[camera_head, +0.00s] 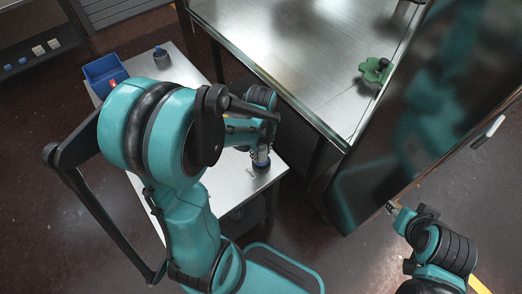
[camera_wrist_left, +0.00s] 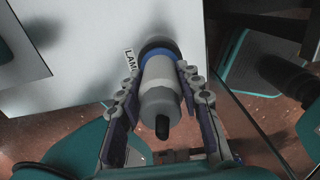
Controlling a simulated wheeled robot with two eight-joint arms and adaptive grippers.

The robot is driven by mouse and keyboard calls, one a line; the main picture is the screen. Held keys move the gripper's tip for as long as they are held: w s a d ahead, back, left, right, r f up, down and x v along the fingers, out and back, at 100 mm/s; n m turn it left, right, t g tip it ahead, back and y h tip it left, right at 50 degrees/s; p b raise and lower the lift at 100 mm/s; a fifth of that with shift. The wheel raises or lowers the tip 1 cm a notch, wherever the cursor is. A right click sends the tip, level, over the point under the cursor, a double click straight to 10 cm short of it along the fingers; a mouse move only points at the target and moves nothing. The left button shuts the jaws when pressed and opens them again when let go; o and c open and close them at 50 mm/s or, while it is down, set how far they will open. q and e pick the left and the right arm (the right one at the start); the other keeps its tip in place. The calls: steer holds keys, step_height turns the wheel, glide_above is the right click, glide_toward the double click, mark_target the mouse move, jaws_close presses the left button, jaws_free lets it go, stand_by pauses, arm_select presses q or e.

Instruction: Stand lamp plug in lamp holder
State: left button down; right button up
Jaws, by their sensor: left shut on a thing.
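The lamp plug (camera_wrist_left: 160,97) is a pale grey cylinder with a darker grey end and a black tip towards the wrist camera. My left gripper (camera_wrist_left: 158,80) is shut on it, a finger on each side. It also shows in the head view (camera_head: 262,150), low over the small table. At the plug's far end are a blue band (camera_wrist_left: 157,54) and a dark round base, beside a label reading "LAM", apparently the lamp holder. The plug is lined up with this base; I cannot tell how deep it sits. My right gripper (camera_head: 394,208) is at lower right, away from the table, its jaws too small to judge.
The small metal table (camera_head: 237,200) also carries a blue bin (camera_head: 104,73) and a dark round cup (camera_head: 161,61) at its far end.

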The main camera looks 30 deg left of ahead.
arm_select(q)
steer(key=shift+f, duration=0.1)
stand_by(0.3)
steer(key=c, duration=1)
jaws_free()
steer(key=shift+o, duration=0.2)
step_height(320, 180, up, 12)
